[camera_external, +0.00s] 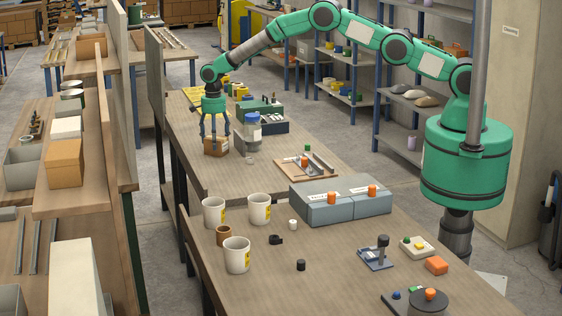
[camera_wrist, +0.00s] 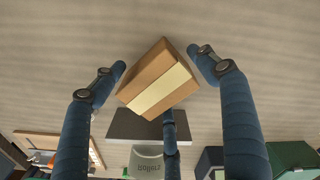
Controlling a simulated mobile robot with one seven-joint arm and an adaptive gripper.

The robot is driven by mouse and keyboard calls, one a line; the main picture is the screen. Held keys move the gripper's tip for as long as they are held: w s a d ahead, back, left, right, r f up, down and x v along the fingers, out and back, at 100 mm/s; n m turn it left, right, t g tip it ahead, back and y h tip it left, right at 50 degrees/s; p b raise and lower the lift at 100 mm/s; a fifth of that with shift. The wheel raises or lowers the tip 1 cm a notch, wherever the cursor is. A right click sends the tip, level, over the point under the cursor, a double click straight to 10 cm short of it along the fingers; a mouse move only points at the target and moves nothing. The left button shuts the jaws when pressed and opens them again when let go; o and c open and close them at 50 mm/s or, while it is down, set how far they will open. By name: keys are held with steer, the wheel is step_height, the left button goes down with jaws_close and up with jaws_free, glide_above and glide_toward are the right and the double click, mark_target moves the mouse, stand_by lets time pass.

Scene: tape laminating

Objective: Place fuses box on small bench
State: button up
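A small brown cardboard box with a pale tape strip (camera_external: 215,148), likely the fuses box, sits on the far wooden bench (camera_external: 206,180) near its left edge. It also shows in the wrist view (camera_wrist: 158,80), turned at an angle. I cannot read a label on it. My gripper (camera_external: 215,133) points down over the box. In the wrist view its dark blue fingers (camera_wrist: 157,62) are spread around the box, with gaps at the left and right fingertips. The third finger is close to its near edge; contact there is unclear. Which bench is the small one is not marked.
A wooden tray (camera_external: 292,168) lies farther right.

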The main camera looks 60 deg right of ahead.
steer(key=shift+r, duration=0.2)
step_height(320, 180, up, 12)
stand_by(0.9)
stand_by(0.7)
